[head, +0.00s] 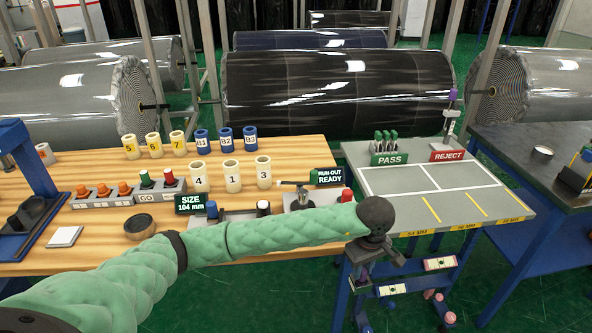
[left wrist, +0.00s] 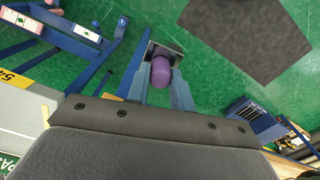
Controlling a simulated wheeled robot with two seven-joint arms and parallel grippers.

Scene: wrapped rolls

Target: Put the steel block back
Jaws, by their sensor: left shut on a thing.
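My left gripper (head: 362,282) hangs past the front edge of the grey table, with green floor below it. In the left wrist view its fingers (left wrist: 158,85) are shut on a purple rounded knob (left wrist: 161,71). A small grey, metal-looking square piece shows at the far end of this knob; I cannot tell for sure that it is the steel block. In the head view the held piece is small and mostly hidden by the gripper. My right gripper is not in view.
The grey table (head: 408,213) has white-outlined empty fields. A PASS holder (head: 389,158) and a REJECT holder (head: 447,155) stand at its back. The wooden table (head: 110,185) carries numbered cups, a SIZE display (head: 190,203) and a run-out gauge. A dark bench (head: 515,150) stands at right.

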